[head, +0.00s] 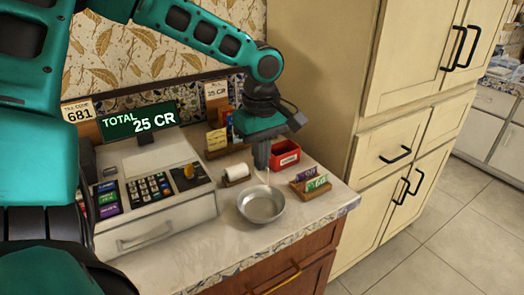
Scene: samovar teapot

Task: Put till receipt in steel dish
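The steel dish (261,206) is a round, shallow metal bowl on the counter, near its front edge. My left gripper (262,165) points down just above and behind the dish. Its fingers look closed together on a thin pale strip, which seems to be the till receipt (265,179). The strip hangs below the fingertips over the dish's back rim; it is small, and I cannot tell whether it touches the dish. My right gripper is not in view.
A paper roll (236,173) on a wooden holder stands left of the dish, with the cash register (155,200) beyond. A red box (286,155) and a wooden card holder (311,185) stand to the right. Some countertop (225,250) in front is bare.

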